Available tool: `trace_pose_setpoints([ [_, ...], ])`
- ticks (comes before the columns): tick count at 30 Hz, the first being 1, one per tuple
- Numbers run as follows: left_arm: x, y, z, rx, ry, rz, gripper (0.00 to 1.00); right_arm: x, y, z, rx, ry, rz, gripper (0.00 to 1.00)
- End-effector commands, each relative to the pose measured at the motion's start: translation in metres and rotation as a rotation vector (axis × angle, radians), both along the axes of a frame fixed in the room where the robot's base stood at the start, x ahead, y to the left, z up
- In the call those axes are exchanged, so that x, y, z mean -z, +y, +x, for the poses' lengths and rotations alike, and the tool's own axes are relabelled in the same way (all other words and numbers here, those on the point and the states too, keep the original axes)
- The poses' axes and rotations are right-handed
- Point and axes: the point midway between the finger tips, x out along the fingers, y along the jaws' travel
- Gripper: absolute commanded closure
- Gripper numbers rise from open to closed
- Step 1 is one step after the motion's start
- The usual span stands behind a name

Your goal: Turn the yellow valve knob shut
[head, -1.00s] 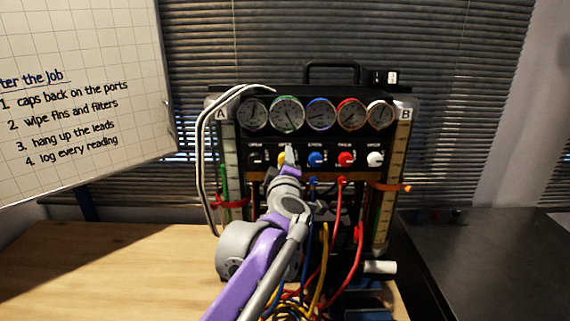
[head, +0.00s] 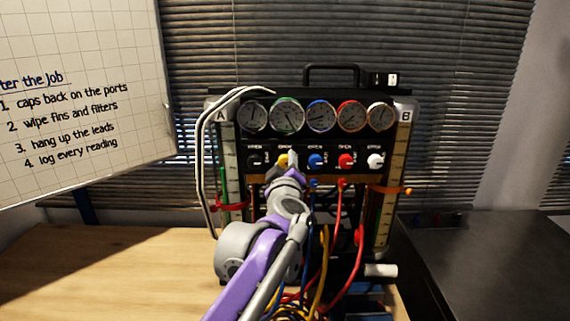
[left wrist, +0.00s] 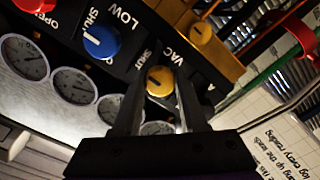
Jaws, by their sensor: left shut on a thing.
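The yellow valve knob (head: 283,160) is second from the left in the knob row on the black gauge panel. In the left wrist view the yellow knob (left wrist: 160,78) sits between the two fingers, with a SHUT label beside it. My left gripper (head: 291,161) is shut on it, and it also shows in the left wrist view (left wrist: 160,90). The gripper hides part of the knob in the head view. I cannot read the knob's pointer clearly. My right gripper is not in view.
The blue knob (head: 315,160) is the near neighbour on the right, then a red knob (head: 346,161) and a white knob (head: 376,161). A black knob (head: 255,160) is on the left. Round gauges (head: 321,115) sit above. Red, blue and yellow hoses (head: 325,262) hang below.

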Motion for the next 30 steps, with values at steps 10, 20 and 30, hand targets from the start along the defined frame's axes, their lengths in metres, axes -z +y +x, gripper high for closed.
trace_pose_setpoints([
  [10, 0.0, 0.0, 0.0, 0.0, 0.0, 0.001, 0.35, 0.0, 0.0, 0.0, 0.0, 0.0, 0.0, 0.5],
  [20, 0.0, 0.0, -0.001, 0.0, 0.0, 0.0, 0.28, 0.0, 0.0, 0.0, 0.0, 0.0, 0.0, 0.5],
  [30, 0.001, -0.001, -0.049, 0.003, 0.0, -0.001, 0.28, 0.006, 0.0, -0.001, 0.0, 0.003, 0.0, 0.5],
])
